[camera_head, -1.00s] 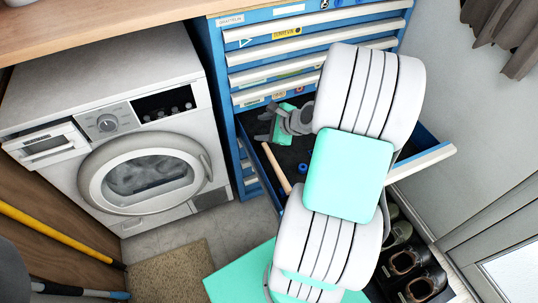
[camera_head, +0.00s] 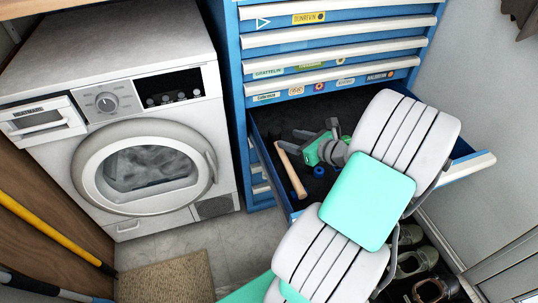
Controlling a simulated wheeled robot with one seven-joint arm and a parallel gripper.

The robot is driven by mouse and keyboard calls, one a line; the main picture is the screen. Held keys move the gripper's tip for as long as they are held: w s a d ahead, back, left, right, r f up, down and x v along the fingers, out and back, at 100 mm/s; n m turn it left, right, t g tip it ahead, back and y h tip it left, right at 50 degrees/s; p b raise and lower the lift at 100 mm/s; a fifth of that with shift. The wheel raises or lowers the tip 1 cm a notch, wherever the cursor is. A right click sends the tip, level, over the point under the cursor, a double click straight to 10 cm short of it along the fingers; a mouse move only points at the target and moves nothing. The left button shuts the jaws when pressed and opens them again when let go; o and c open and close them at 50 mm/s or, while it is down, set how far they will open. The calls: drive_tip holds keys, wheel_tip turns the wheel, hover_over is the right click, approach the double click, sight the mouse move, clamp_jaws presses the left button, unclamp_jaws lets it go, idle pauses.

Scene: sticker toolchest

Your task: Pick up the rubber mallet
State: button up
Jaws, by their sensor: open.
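A tool with a pale wooden handle (camera_head: 292,170), which looks like the rubber mallet, lies in the open dark-lined drawer (camera_head: 276,120) of the blue tool chest, near the drawer's left front. I cannot make out its head clearly against the dark lining and my gripper. My gripper (camera_head: 312,136) is open, over the drawer, just right of the handle's upper end. I see nothing between its fingers, and I cannot tell whether it touches the handle. My arm covers the right part of the drawer.
A small blue object (camera_head: 318,172) lies right of the handle. Shut drawers (camera_head: 340,60) rise behind the open one. A washing machine (camera_head: 140,130) stands left. Shoes (camera_head: 432,288) are on the floor at lower right, a mat (camera_head: 170,278) and yellow pole (camera_head: 45,228) at lower left.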

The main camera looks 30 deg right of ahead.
sight(280, 138)
drive_tip(key=shift+a+f+b, duration=0.15)
drive_tip(key=shift+f+b, duration=0.2)
drive_tip(key=shift+f, duration=0.15)
drive_tip(key=shift+w+a, duration=0.15)
drive_tip(key=b+x, duration=0.4)
drive_tip(key=x, duration=0.2)
drive_tip(key=shift+w+f, duration=0.1)
drive_tip(key=shift+w, duration=0.5)
drive_tip(key=shift+c, duration=0.4)
clamp_jaws()
